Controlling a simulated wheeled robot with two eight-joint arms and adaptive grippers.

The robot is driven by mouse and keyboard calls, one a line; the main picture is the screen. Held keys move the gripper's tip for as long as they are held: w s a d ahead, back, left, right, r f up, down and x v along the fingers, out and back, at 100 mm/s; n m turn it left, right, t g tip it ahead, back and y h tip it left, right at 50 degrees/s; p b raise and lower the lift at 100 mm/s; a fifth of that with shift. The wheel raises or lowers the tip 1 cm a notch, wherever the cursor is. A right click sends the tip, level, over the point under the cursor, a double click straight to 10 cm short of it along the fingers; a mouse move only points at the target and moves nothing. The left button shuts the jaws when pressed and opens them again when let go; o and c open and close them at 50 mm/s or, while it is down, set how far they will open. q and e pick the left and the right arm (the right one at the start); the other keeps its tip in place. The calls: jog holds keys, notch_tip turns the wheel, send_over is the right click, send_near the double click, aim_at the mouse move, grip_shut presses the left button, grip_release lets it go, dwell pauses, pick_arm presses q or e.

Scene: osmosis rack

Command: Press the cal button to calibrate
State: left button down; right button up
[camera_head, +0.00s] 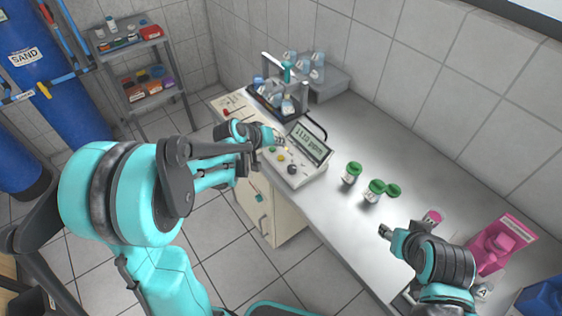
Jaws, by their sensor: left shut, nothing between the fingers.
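A pale meter (305,178) stands on the bench with a tilted display (311,143) reading about 1110 ppm. On its sloped face I see a yellow button (281,157), a green button (272,149) and a dark knob (292,170). The labels are too small to read, so I cannot tell which is the cal button. My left gripper (279,139) is shut and empty, at the left end of the meter by the display. Whether it touches the meter is unclear. It may hide part of the panel. My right gripper (385,231) is over the bench's front right; its fingers are too small to judge.
Green-capped jars (351,173) stand right of the meter, with a green lid (393,190) beside them. A bottle rack (265,100) is behind the meter. A pink holder (503,243) and a pink-topped container (433,217) are at right. The bench middle (380,145) is clear.

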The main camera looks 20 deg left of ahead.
aim_at(279, 159)
pick_arm(q)
jog(key=shift+f+b, duration=1.35)
jog(key=shift+f, duration=0.8)
pick_arm(e)
jog(key=shift+f, duration=1.8)
pick_arm(q)
jog(key=shift+f, duration=0.15)
pick_arm(e)
jog(key=shift+f, duration=0.15)
pick_arm(q)
jog(key=shift+f+b, duration=0.25)
jog(key=shift+b, duration=0.15)
pick_arm(e)
jog(key=shift+f, duration=0.2)
pick_arm(q)
jog(key=shift+f+b, duration=0.4)
jog(key=shift+f, duration=0.1)
pick_arm(e)
jog(key=shift+f, duration=0.45)
pick_arm(q)
jog(key=shift+r, duration=0.1)
pick_arm(e)
jog(key=shift+r, duration=0.1)
pick_arm(q)
jog(key=shift+r+p, duration=0.7)
jog(key=shift+r, duration=0.15)
pick_arm(e)
jog(key=shift+r, duration=0.6)
